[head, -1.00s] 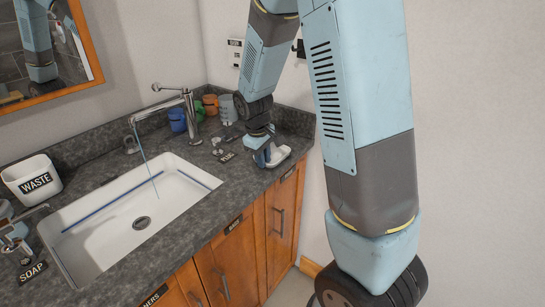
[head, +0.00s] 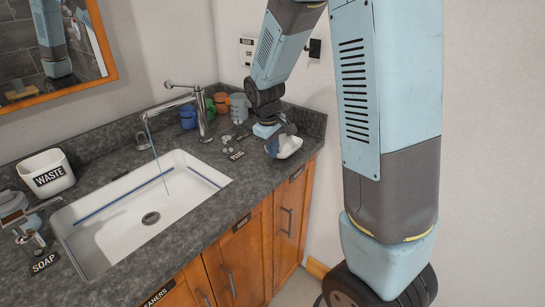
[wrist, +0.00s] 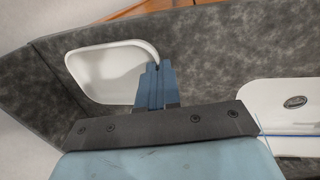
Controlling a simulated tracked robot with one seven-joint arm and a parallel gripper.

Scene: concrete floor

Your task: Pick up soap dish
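The soap dish appears to be the shallow white dish (head: 290,147) near the right end of the dark counter, below the cups. It also shows in the wrist view (wrist: 108,75), to the left of the fingers. My gripper (head: 277,146) is pointed down at the dish's left side. In the wrist view its two blue fingers (wrist: 156,82) are close together, with the dish's edge running in between their tips. I cannot tell whether the dish touches the counter; part of it is hidden by the gripper.
The white sink (head: 112,222) with its faucet (head: 201,110) lies left of the dish. Several coloured cups (head: 222,103) stand behind my gripper. A white waste bin (head: 46,174) and a soap dispenser (head: 28,238) are at the left. The wall bounds the counter's back.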

